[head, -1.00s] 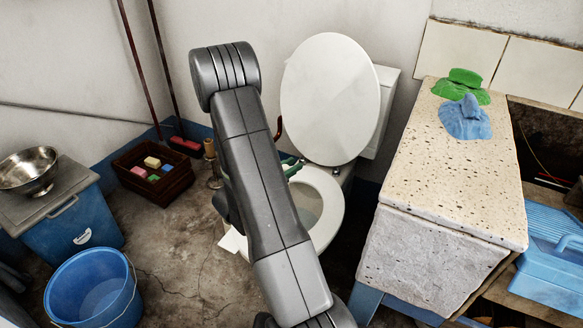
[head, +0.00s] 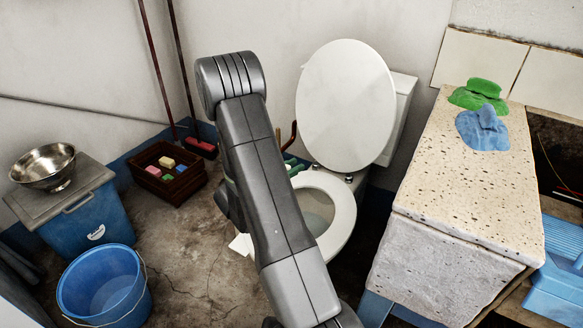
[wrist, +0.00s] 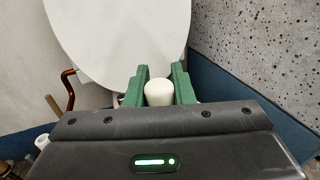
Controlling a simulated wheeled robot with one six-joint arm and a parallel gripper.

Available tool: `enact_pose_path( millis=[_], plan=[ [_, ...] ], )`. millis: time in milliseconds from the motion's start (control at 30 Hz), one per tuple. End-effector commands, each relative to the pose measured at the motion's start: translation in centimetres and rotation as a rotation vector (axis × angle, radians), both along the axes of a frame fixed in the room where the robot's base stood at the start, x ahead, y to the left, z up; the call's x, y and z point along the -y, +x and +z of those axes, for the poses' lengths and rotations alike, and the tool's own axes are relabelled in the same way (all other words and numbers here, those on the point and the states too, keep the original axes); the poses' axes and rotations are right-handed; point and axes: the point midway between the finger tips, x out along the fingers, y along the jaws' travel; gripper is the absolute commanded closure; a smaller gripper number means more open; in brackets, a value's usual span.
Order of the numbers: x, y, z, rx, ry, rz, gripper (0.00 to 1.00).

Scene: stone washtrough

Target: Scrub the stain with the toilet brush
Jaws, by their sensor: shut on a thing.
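In the wrist view my gripper (wrist: 160,76) has its green fingers on either side of a rounded white handle end (wrist: 158,93), which looks like the toilet brush's. The rest of the brush is hidden. In the head view only a bit of the green gripper (head: 294,168) shows beside my arm, left of the toilet's hinge. The toilet bowl (head: 342,205) is open, with its white lid (head: 346,106) raised; the lid also fills much of the wrist view (wrist: 120,35). My arm covers part of the bowl's left side. I cannot make out a distinct stain.
A speckled stone block (head: 470,190) stands right of the toilet, with green (head: 480,95) and blue cloths (head: 482,130) on top. A brown crate (head: 168,180), a blue bucket (head: 102,285) and a steel bowl (head: 45,167) are at left. Concrete floor (head: 185,255) lies open between.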

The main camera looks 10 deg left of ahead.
Motion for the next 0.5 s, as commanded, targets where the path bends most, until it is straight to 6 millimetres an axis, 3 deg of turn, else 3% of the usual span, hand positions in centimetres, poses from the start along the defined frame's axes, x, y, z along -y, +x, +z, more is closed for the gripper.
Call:
enact_pose_path(
  millis=[500],
  plan=[
    [-1.0, -2.6, -0.1, -0.003, -0.001, 0.002, 1.0]
  ],
)
